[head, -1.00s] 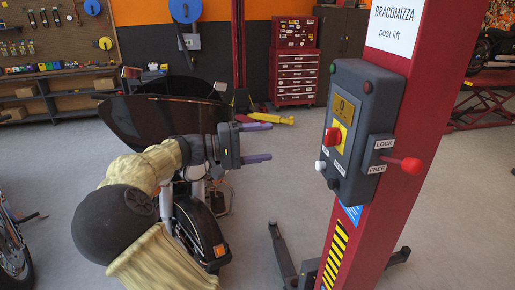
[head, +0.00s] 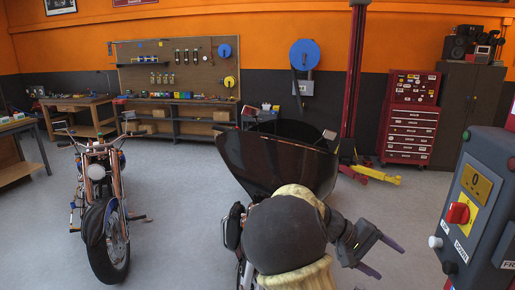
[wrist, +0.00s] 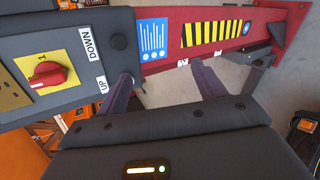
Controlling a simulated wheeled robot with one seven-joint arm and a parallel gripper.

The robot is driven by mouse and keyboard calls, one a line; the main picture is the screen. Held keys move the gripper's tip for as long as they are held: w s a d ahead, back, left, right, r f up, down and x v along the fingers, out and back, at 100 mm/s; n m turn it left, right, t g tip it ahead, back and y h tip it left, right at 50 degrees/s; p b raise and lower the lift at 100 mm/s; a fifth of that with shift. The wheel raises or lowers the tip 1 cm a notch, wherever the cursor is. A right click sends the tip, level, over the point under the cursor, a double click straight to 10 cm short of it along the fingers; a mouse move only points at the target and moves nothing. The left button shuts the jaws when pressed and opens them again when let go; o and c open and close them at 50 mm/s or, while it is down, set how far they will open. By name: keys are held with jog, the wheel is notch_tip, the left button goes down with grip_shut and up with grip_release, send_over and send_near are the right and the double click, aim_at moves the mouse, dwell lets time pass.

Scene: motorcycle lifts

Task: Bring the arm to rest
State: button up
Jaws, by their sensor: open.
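My gripper (head: 380,257) is at the lower right of centre in the head view, at the end of my arm. Its two purple fingers are apart, with nothing between them. The gripper also shows in the wrist view (wrist: 168,85), where the fingers point towards the red lift post. The lift's grey control box (head: 475,220) is at the right edge of the head view, with a red knob (head: 458,213) on a yellow plate. In the wrist view the box (wrist: 60,60) is at the upper left, close beside the fingers; I cannot tell if they touch.
A motorcycle (head: 100,205) stands at the left. A dark, glossy motorcycle body (head: 280,160) is just behind my arm. A red tool chest (head: 412,120), a dark cabinet (head: 465,100) and workbenches line the back. Grey floor is open between the motorcycles.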

jog(key=s+a+f+t+y, duration=0.2)
jog(key=s+a+f+y, duration=0.45)
jog(key=f, duration=0.25)
jog(key=s+a+t+y, duration=0.3)
jog(key=s+a+y, duration=0.2)
jog(key=s+a, duration=0.2)
jog(key=a, duration=0.2)
jog(key=shift+a+f+t, duration=0.3)
jog(key=shift+f+t, duration=0.1)
